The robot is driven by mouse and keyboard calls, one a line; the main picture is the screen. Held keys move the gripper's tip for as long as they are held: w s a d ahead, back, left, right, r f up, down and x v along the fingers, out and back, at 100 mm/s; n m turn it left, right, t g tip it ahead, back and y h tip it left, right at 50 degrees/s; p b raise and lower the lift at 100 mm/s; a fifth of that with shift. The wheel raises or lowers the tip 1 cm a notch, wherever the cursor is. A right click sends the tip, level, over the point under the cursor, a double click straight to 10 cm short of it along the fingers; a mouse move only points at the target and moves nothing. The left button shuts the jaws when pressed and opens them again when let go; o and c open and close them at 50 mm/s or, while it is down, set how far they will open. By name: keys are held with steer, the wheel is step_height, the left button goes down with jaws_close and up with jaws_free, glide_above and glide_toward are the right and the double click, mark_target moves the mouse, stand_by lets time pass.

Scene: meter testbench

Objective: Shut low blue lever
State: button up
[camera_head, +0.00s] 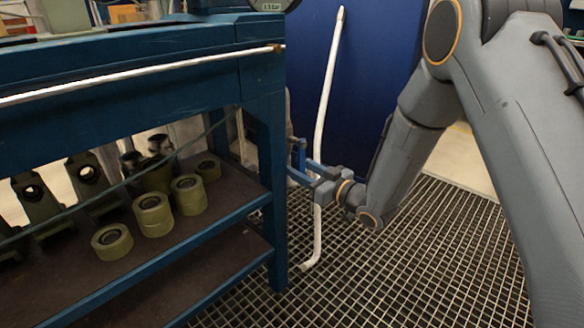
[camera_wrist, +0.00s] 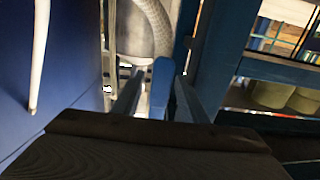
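A blue lever (camera_wrist: 163,85) stands in the middle of the wrist view, in front of a grey metal pipe. My gripper (camera_wrist: 160,90) has one finger on each side of it. A gap shows between the left finger and the lever; the right finger is very close to it, and I cannot tell whether they touch. In the head view, my gripper (camera_head: 300,170) reaches left to the bench's right end, where a blue upright piece (camera_head: 300,150), apparently the lever, shows at its fingers. The bench post hides most of the pipework behind.
The blue bench (camera_head: 264,130) stands close on the left, with ring-shaped parts (camera_head: 153,214) on its shelf. The grating floor (camera_head: 420,265) is clear at front right.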

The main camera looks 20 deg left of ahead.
steer(key=shift+x, duration=1.25)
jaws_close()
